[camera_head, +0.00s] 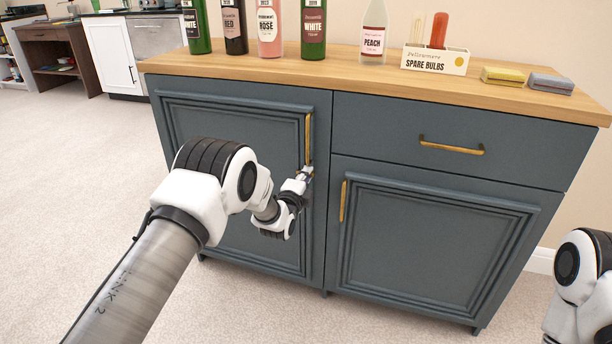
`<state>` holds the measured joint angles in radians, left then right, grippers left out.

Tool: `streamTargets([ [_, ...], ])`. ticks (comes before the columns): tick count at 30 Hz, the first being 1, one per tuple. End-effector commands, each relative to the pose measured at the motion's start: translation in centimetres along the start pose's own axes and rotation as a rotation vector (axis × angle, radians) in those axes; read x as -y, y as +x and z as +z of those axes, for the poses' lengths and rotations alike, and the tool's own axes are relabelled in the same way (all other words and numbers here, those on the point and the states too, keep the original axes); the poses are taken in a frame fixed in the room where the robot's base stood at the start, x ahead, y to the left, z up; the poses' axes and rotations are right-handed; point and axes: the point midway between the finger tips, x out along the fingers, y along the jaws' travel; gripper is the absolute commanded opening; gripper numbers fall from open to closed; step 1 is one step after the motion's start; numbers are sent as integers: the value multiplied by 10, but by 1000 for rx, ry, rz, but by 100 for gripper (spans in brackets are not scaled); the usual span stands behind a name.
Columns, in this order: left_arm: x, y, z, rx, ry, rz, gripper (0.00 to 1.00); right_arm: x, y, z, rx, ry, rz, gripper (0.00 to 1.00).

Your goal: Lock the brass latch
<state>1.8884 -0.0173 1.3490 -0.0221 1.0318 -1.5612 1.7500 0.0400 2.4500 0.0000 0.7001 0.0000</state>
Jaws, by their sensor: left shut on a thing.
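A vertical brass handle (308,138) is on the right edge of the left door (235,125) of a blue-grey cabinet. My left gripper (305,172) is shut on the lower end of this handle, and its fingers partly hide that spot. I cannot make out a separate brass latch; one could be hidden behind the gripper. The left door looks closed. My right arm shows at the lower right edge, but its gripper is out of view.
The right door has a brass handle (343,201), and the drawer above it has another (451,147). On the wooden top (340,77) stand several bottles, a spare-bulb box (434,59) and two sponges, yellow (503,76) and grey (551,84). Carpet in front is clear.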

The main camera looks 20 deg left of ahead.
Motion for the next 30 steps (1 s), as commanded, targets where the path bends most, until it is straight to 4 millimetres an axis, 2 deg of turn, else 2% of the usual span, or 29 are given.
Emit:
streamTargets([
  [12,-1,0,0,-1,10,2,0,0,0,0,0,0,0,40],
  [13,-1,0,0,-1,10,2,19,0,0,0,0,0,0,40],
  [15,-1,0,0,-1,10,2,38,0,0,0,0,0,0,40],
  [30,1,0,0,0,-20,-2,38,0,0,0,0,0,0,40],
])
